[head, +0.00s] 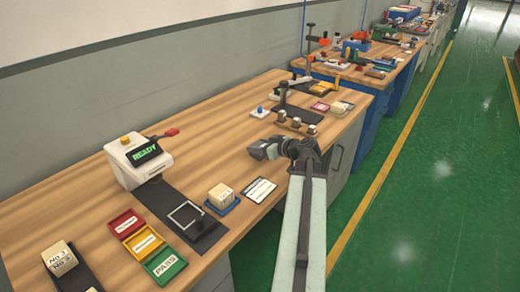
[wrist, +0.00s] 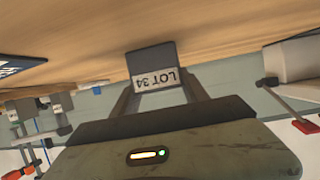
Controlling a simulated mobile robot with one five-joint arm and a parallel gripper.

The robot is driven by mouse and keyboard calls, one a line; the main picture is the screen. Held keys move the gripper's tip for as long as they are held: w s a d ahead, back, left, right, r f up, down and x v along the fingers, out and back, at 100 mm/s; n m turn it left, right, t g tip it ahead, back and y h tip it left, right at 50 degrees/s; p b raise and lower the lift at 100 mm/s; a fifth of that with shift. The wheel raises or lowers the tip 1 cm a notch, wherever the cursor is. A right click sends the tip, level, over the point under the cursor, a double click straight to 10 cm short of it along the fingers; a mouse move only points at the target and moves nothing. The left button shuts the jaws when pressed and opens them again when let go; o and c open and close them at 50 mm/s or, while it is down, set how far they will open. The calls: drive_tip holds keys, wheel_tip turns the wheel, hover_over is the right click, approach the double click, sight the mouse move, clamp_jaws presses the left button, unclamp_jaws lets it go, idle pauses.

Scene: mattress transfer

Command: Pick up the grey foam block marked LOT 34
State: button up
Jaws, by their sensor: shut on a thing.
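The grey foam block marked LOT 34 (wrist: 153,58) shows in the wrist view, between my two fingers. Its white label reads upside down there. My gripper (wrist: 155,85) is shut on the block, one finger at each side. In the head view, my gripper (head: 262,150) is over the right part of the wooden bench, and the block there is hard to tell from the dark fingers. I cannot tell how far the block is above the bench.
The bench (head: 90,187) bears a white READY machine (head: 140,164), a pale block (head: 221,193) on a blue tray, and red (head: 126,222), yellow (head: 144,242) and green (head: 165,265) trays. A white card (head: 259,190) lies near the front edge. Small metal-topped items (head: 296,122) stand beyond my gripper.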

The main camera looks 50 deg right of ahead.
sight(259, 145)
drive_tip(key=shift+r, duration=0.1)
wheel_tip(259, 145, up, 4)
drive_tip(key=p, duration=0.3)
drive_tip(key=shift+f+p, duration=0.2)
drive_tip(key=shift+p, duration=0.2)
drive_tip(key=s+d, duration=0.1)
drive_tip(key=s, duration=0.4)
drive_tip(key=s+d, duration=0.2)
drive_tip(key=s, duration=0.3)
drive_tip(key=s+d+r+p, duration=0.1)
drive_tip(key=s+d, duration=0.1)
drive_tip(key=s, duration=0.3)
drive_tip(key=shift+d+r, duration=0.1)
drive_tip(key=shift+d, duration=0.1)
